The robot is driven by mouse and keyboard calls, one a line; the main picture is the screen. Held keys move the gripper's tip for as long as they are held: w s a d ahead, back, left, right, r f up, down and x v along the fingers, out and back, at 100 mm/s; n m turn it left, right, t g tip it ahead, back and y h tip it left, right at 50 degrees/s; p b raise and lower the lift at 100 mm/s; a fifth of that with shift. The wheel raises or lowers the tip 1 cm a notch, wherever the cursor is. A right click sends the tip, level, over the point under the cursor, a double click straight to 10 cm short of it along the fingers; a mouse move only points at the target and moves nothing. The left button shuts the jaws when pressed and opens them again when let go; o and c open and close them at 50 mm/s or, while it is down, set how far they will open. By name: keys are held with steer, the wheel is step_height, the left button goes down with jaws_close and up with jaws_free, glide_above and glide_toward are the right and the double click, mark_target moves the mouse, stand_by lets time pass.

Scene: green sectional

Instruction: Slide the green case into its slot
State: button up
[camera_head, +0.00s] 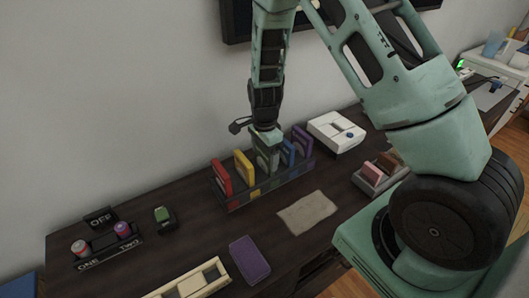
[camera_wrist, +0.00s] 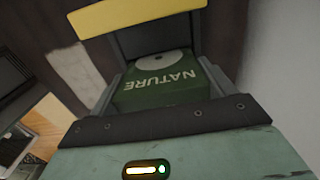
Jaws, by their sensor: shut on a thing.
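The green case (camera_wrist: 160,88) shows in the wrist view between the two fingers of my gripper (camera_wrist: 155,80). It carries the word NATURE and a white disc. My gripper (camera_head: 266,150) is shut on it. In the head view the gripper points down over the middle of a dark rack (camera_head: 236,204). There the green case is mostly covered by my gripper, between the yellow case (camera_head: 243,165) and the blue case (camera_head: 288,153). How deep it sits in the rack I cannot tell.
A red case (camera_head: 221,178) and a purple case (camera_head: 302,141) stand in the rack's outer slots. A white box (camera_head: 337,132) stands behind right, and a small tray (camera_head: 381,174) with blocks right. A tan mat (camera_head: 307,211) and a purple book (camera_head: 249,259) lie in front.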

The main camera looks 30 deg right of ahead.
steer(key=shift+f, duration=0.35)
steer(key=o, duration=0.9)
steer(key=shift+r, duration=0.1)
step_height(320, 180, up, 17)
steer(key=shift+r, duration=0.1)
